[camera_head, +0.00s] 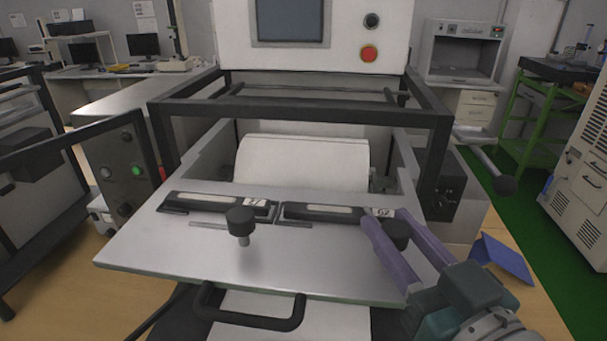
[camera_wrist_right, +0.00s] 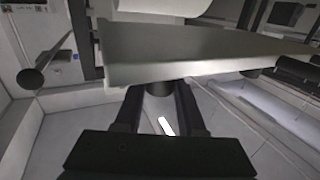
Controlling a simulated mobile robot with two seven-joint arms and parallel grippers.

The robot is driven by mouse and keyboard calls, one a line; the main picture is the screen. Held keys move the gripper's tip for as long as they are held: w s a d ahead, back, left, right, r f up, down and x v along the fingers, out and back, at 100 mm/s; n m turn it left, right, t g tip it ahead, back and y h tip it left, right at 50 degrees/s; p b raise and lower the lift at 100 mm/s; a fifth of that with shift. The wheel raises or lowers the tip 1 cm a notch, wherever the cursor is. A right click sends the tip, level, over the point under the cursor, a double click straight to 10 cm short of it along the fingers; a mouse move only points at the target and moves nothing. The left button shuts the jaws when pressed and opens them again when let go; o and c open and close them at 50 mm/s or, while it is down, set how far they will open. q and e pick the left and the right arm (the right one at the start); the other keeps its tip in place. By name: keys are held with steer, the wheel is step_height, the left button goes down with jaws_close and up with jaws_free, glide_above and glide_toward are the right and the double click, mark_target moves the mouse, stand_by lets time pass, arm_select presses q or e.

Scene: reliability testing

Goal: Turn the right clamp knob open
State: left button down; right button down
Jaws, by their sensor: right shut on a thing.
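The right clamp knob (camera_head: 398,232) is a dark round knob on the right part of the grey metal plate (camera_head: 330,262), close to the clamp bar labelled 02 (camera_head: 325,212). My right gripper (camera_head: 388,222) has its two purple fingers on either side of this knob and is shut on it. In the right wrist view, the dark knob (camera_wrist_right: 159,88) sits between the fingertips (camera_wrist_right: 158,94), close to the plate edge (camera_wrist_right: 190,70). The fingers partly hide the knob and its stem. The left clamp knob (camera_head: 240,221) stands upright on its stem beside the bar labelled 01 (camera_head: 220,205). My left gripper is out of view.
A black frame (camera_head: 300,108) surrounds the machine behind the plate, with a white roll (camera_head: 302,163) inside. A black handle (camera_head: 250,318) projects at the plate's front. A blue object (camera_head: 503,258) lies right of my right gripper. A red button (camera_head: 369,54) is on the upper panel.

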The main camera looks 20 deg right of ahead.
steer(key=n+y, duration=0.1)
steer(key=y, duration=0.1)
steer(key=n+y+b, duration=0.1)
steer(key=n+y, duration=0.1)
steer(key=shift+f+y+b, duration=0.2)
steer(key=shift+y+b, duration=0.1)
steer(key=shift+y, duration=0.1)
steer(key=n+g+y+b, duration=0.1)
steer(key=n+y+b, duration=0.1)
steer(key=n+g+y+b, duration=0.1)
steer(key=y+b, duration=0.2)
steer(key=n+g+y+b, duration=0.1)
steer(key=n+y+b, duration=0.1)
steer(key=shift+f+n+y, duration=0.3)
steer(key=shift+y, duration=0.1)
steer(key=n+g+y+b, duration=0.3)
steer(key=g+y+b, duration=0.1)
steer(key=b, duration=0.5)
steer(key=shift+r+n+b, duration=0.15)
steer(key=shift+n+b, duration=0.2)
steer(key=shift+n, duration=0.05)
steer(key=shift+r+n+g+y+b, duration=0.4)
steer(key=shift+g+y+b, duration=0.1)
steer(key=shift+g+b, duration=0.4)
steer(key=c, duration=0.5)
jaws_free()
